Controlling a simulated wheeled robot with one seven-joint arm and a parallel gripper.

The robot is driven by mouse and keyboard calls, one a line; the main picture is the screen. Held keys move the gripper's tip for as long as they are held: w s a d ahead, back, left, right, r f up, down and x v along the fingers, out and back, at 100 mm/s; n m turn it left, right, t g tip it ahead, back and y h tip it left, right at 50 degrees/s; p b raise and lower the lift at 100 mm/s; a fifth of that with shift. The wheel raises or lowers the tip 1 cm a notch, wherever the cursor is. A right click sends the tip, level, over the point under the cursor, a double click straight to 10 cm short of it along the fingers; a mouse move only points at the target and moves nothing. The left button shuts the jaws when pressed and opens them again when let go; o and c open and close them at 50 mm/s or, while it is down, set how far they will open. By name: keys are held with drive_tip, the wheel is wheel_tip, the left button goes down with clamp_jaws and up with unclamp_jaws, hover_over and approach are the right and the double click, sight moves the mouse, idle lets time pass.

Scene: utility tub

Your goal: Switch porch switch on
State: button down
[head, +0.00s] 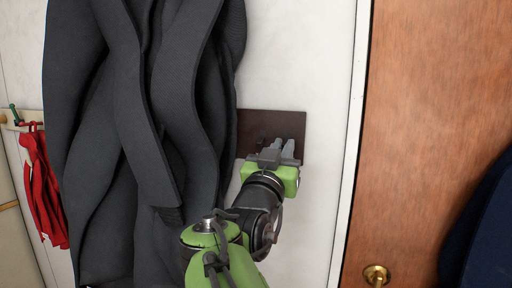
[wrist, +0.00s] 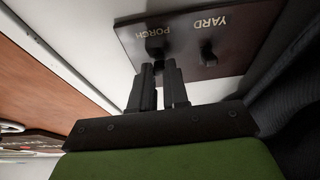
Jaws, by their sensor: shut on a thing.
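A dark brown switch plate (head: 285,122) is on the white wall, beside the hanging dark cloth. In the wrist view the plate (wrist: 190,20) appears upside down, with the words PORCH and YARD on it. The black porch switch (wrist: 155,46) is at the fingertips, its end partly hidden by them. The yard switch (wrist: 208,54) stands free to its right in that view. My gripper (head: 284,146) is at the lower right of the plate, its grey fingers close together. In the wrist view my gripper (wrist: 161,68) is shut on the porch switch.
A large dark grey cloth (head: 150,120) hangs just left of the plate and my arm. A red cloth (head: 42,185) hangs from a peg rail at far left. A wooden door (head: 430,120) with a brass knob (head: 376,275) is at right, past a white frame (head: 350,150).

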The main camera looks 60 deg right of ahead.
drive_tip(key=r+y+p, duration=0.1)
drive_tip(key=y+p, duration=0.1)
drive_tip(key=p, duration=0.1)
drive_tip(key=shift+w+a+r+p, duration=0.15)
drive_tip(key=shift+r+p, duration=0.15)
drive_tip(key=shift+r, duration=0.05)
drive_tip(key=r+y+p, duration=0.1)
drive_tip(key=y+p, duration=0.1)
drive_tip(key=p, duration=0.3)
drive_tip(key=shift+r+g+y, duration=0.15)
drive_tip(key=shift+g+y, duration=0.25)
drive_tip(key=y+p, duration=0.1)
drive_tip(key=p, duration=0.1)
drive_tip(key=y+p, duration=0.1)
drive_tip(key=p, duration=0.1)
drive_tip(key=shift+r, duration=0.4)
drive_tip(key=y+p, duration=0.1)
drive_tip(key=p, duration=0.1)
drive_tip(key=y+p, duration=0.1)
drive_tip(key=p, duration=0.1)
drive_tip(key=shift+d+r+g, duration=0.15)
drive_tip(key=shift+d+g, duration=0.1)
drive_tip(key=shift+g, duration=0.05)
drive_tip(key=shift+y+p, duration=0.3)
drive_tip(key=shift+p, duration=0.1)
drive_tip(key=c, duration=1.1)
unclamp_jaws()
